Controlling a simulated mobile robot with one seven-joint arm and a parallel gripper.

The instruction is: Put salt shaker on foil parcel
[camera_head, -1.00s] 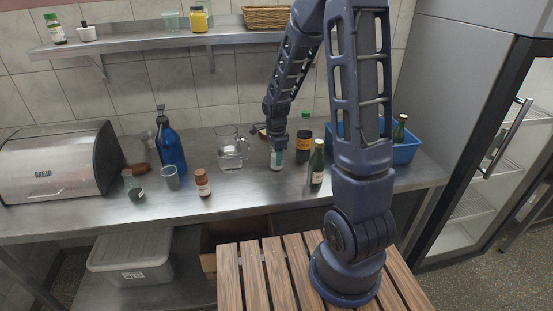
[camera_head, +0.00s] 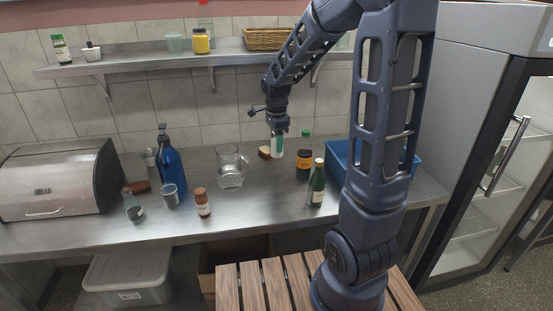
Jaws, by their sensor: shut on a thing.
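My gripper (camera_head: 278,133) points down over the back middle of the steel counter. It is shut on the top of a small white container with a teal band (camera_head: 277,148), which looks like the salt shaker; its label is too small to read. It hangs upright near the wall, right of the glass jug. I cannot make out a foil parcel in this view.
A glass jug (camera_head: 230,168), a dark jar (camera_head: 304,160), a green bottle (camera_head: 317,184) and a brown-capped shaker (camera_head: 202,203) stand nearby. A small tan round item (camera_head: 264,152) lies just left. A blue bin (camera_head: 338,157) is partly behind my arm. The front counter is mostly clear.

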